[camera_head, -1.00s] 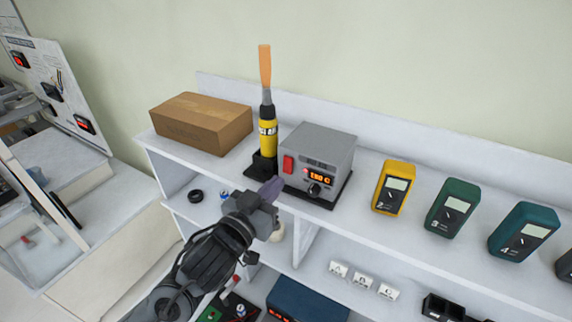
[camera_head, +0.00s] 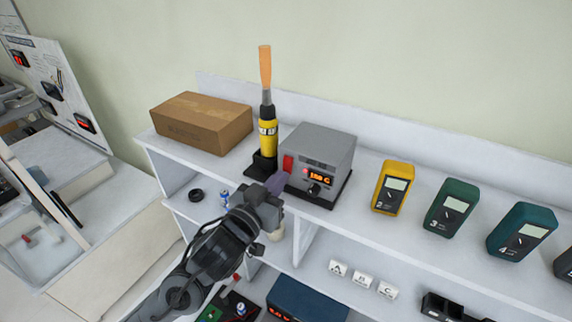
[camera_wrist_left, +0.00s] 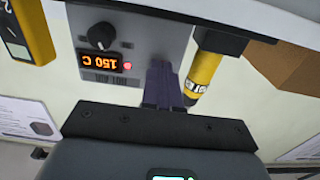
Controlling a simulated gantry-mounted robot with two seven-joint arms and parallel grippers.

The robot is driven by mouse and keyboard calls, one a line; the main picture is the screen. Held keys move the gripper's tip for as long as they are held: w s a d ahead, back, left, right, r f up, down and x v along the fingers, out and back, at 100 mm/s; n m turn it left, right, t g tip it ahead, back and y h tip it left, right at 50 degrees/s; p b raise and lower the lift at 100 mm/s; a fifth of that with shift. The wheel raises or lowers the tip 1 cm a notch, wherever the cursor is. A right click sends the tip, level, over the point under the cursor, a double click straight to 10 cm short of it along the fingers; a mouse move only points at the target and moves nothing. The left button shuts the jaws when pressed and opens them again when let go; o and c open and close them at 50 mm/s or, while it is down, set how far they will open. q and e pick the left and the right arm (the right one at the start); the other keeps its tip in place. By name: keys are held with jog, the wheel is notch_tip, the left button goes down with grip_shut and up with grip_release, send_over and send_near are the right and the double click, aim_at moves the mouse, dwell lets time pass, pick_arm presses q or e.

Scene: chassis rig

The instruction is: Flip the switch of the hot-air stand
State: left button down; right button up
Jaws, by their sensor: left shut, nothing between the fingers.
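The hot-air stand is a grey box (camera_head: 322,146) on the top shelf with a lit orange display (camera_head: 319,176), a black knob (camera_head: 314,189) and a red switch (camera_head: 288,163) on its left front. A yellow hot-air handle (camera_head: 267,135) with an orange nozzle stands upright just left of it. My left gripper (camera_head: 275,184) is shut and empty, its fingertips at the front of the box just below the red switch. In the left wrist view the shut fingers (camera_wrist_left: 161,84) cover the switch area, beside the display reading 150 C (camera_wrist_left: 103,62). Contact with the switch cannot be told. My right gripper is not in view.
A cardboard box (camera_head: 201,122) sits left of the stand. Yellow, green and teal meters (camera_head: 393,187) stand to the right on the same shelf.

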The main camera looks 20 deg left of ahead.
pick_arm(q)
jog(key=shift+w+d, duration=0.1)
jog(key=shift+w, duration=0.3)
jog(key=s+a, duration=0.1)
jog(key=s, duration=0.7)
jog(key=shift+a, duration=0.35)
dwell(0.4)
jog(key=s+a+f+g+y+p, duration=0.1)
jog(key=s+a+f+g+p, duration=0.1)
jog(key=s+f+g, duration=0.5)
jog(key=s+a+f+g+y+p, duration=0.2)
jog(key=s+f+g+p, duration=0.2)
jog(key=s+f, duration=1.2)
notch_tip(320, 180, down, 4)
jog(key=g, duration=0.2)
jog(key=shift+s+a+r+n+g, duration=0.2)
jog(key=shift+s+n+g, duration=0.15)
jog(key=shift+n+g, duration=0.05)
